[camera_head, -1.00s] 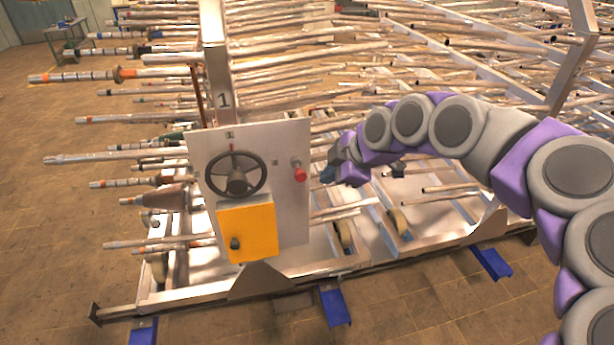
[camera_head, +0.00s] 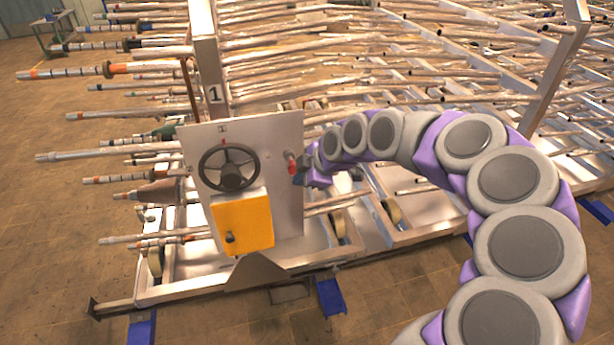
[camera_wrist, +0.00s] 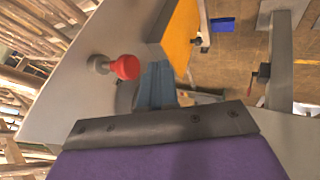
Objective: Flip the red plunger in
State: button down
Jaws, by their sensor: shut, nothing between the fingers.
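The red plunger (camera_head: 291,167) sticks out of the upper right of the grey panel (camera_head: 272,135). It is partly hidden by my gripper (camera_head: 299,172) in the head view. In the wrist view the red knob (camera_wrist: 126,67) stands on a short metal stem from the panel, left of my blue fingers (camera_wrist: 157,70). The fingers are shut and empty, pointing toward the panel beside the knob.
A black handwheel (camera_head: 229,167) and a yellow box (camera_head: 243,222) with a dark knob sit on the panel left of the plunger. Racks of long metal tubes (camera_head: 330,50) fill the space behind. Open tiled floor (camera_head: 60,230) lies to the left.

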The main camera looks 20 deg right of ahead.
aim_at(293, 173)
jog(key=shift+w+d, duration=0.25)
jog(key=shift+w, duration=1)
jog(key=shift+a, duration=0.1)
jog(key=shift+w, duration=0.45)
jog(key=shift+w+p, duration=0.35)
jog(key=shift+w, duration=0.5)
